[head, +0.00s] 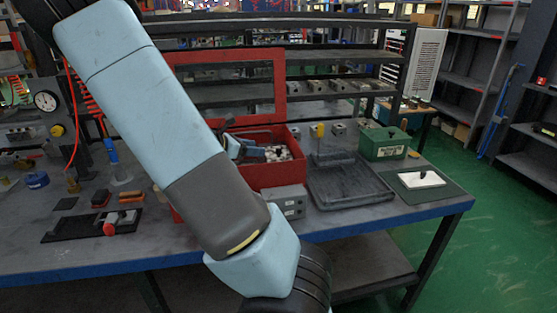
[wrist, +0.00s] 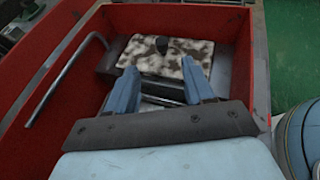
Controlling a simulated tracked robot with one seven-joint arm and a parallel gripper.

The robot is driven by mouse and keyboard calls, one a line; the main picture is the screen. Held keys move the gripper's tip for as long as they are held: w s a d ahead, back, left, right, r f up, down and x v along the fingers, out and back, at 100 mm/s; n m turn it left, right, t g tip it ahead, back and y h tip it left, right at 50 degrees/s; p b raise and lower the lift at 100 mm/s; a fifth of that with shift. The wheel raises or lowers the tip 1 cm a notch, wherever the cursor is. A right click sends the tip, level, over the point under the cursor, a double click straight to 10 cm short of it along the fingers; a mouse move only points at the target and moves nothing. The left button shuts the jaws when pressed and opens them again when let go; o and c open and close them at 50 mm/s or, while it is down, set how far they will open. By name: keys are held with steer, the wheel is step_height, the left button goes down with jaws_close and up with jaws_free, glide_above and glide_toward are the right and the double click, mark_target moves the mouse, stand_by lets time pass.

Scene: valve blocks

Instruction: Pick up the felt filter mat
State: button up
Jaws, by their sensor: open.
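A mottled white-and-brown pad with a small black knob, which looks like the felt filter mat (wrist: 190,52), lies in the red bin (wrist: 52,68) in the wrist view. In the head view the mottled pad (head: 277,153) shows only partly inside the red bin (head: 278,177). My gripper (wrist: 161,76) is open, its two blue fingers pointing at the pad with the knob between and beyond their tips. I cannot tell if the fingers touch the pad. In the head view my gripper (head: 240,149) is at the bin, partly hidden by my arm.
A bent grey rod (wrist: 67,80) lies along the bin's left side. A grey block (head: 290,201) stands before the bin. A dark tray (head: 345,184), a green box (head: 384,143) and a white pad on a green mat (head: 419,179) are to the right.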

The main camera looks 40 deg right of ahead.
mark_target(278, 149)
steer(key=x, duration=1.1)
steer(key=shift+f, duration=0.1)
jaws_close()
stand_by(0.4)
